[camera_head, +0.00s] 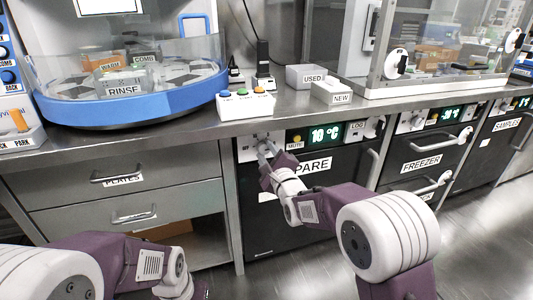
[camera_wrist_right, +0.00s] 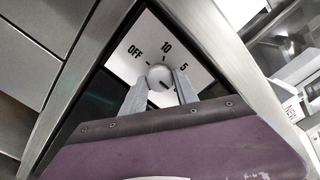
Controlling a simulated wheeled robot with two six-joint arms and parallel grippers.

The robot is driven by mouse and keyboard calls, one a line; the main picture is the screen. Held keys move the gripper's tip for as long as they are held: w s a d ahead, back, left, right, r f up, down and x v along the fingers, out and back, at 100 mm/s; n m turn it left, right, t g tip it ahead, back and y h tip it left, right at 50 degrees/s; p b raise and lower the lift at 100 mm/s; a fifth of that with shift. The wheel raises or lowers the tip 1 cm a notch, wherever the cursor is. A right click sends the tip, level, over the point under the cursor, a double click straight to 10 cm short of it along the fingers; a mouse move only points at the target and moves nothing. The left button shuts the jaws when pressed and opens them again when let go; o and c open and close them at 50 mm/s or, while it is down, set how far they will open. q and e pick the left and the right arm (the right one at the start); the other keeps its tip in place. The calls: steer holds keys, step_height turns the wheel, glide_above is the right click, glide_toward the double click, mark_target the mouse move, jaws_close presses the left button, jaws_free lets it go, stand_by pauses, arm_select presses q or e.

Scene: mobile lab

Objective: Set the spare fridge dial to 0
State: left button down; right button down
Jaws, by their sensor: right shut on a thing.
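The spare fridge is the dark-fronted unit labelled with a partly covered SPARE sign (camera_head: 314,166). Its display (camera_head: 324,134) seems to read 10 °C. In the right wrist view its round pale dial (camera_wrist_right: 159,75) sits on a white plate with OFF, 10 and 5 marked around it; any mark beyond 5 is hidden by a finger. A short dark line on the knob points to the lower right, though it is small. My right gripper (camera_head: 266,148) is shut on the dial, with one finger on each side in the wrist view (camera_wrist_right: 160,88). My left arm is at the lower left; its fingertips are out of view.
A MUTE button (camera_head: 297,138) and a LOG switch (camera_head: 371,127) flank the display. The FREEZER unit (camera_head: 422,163) stands to the right and the PLATES drawer (camera_head: 122,180) to the left. A button box (camera_head: 244,105) sits on the counter above.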

steer(key=shift+f, duration=0.1)
stand_by(0.3)
steer(key=c, duration=0.9)
jaws_free()
steer(key=shift+c, duration=0.2)
